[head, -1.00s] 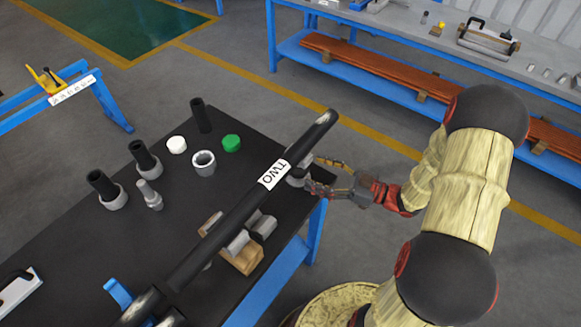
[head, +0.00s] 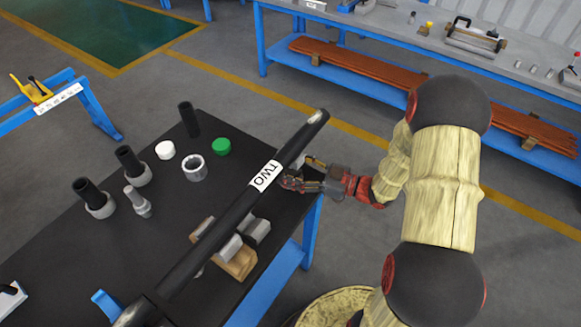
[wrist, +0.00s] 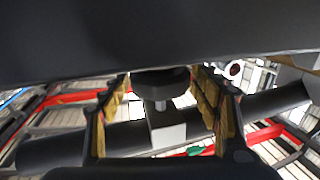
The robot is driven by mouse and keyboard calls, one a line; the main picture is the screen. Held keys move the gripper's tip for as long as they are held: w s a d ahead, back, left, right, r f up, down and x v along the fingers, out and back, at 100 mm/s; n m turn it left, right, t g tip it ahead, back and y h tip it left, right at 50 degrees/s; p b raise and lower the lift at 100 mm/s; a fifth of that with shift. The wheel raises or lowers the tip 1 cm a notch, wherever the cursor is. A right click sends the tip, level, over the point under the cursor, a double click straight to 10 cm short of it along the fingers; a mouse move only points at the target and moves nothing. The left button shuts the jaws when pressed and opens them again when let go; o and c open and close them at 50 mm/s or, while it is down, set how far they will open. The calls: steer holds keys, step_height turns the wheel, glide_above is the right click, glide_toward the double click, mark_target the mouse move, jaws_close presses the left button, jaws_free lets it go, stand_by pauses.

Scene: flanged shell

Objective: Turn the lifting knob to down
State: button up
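A long black pipe labelled TWO (head: 265,176) runs diagonally over the black table. My gripper (head: 300,178) is at the right side of the pipe, just past the label, with its arm reaching in from the right. In the wrist view a dark round knob (wrist: 160,84), which looks like the lifting knob, sits under the pipe with a light stem below it. My gripper's two fingers (wrist: 160,108) stand apart, one on each side of the knob. I cannot tell whether they touch it. In the head view the knob is hidden by my gripper and the pipe.
The black table (head: 110,235) carries a white cap (head: 165,150), a green cap (head: 221,147), a grey ring (head: 195,168) and several dark tubes. A wooden block (head: 238,263) with grey cradles is under the pipe. A workbench (head: 380,45) stands behind, across open floor.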

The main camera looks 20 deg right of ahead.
steer(key=c, duration=0.9)
steer(key=shift+g, duration=0.3)
steer(key=n+g+y+p, duration=0.2)
steer(key=n+g, duration=0.1)
steer(key=shift+y, duration=0.3)
steer(key=n+g+y+p, duration=0.1)
steer(key=n+g+p, duration=0.1)
steer(key=g, duration=0.3)
steer(key=shift+n+g+p, duration=0.4)
steer(key=shift+n, duration=0.4)
steer(key=n+g+p, duration=0.1)
steer(key=n+g, duration=0.2)
steer(key=g, duration=0.2)
steer(key=shift+p, duration=0.3)
steer(key=shift+n+g+h+p, duration=0.7)
steer(key=shift+n+g+p, duration=0.4)
steer(key=shift+n+g, duration=1.2)
steer(key=shift+g, duration=0.7)
steer(key=o, duration=1.1)
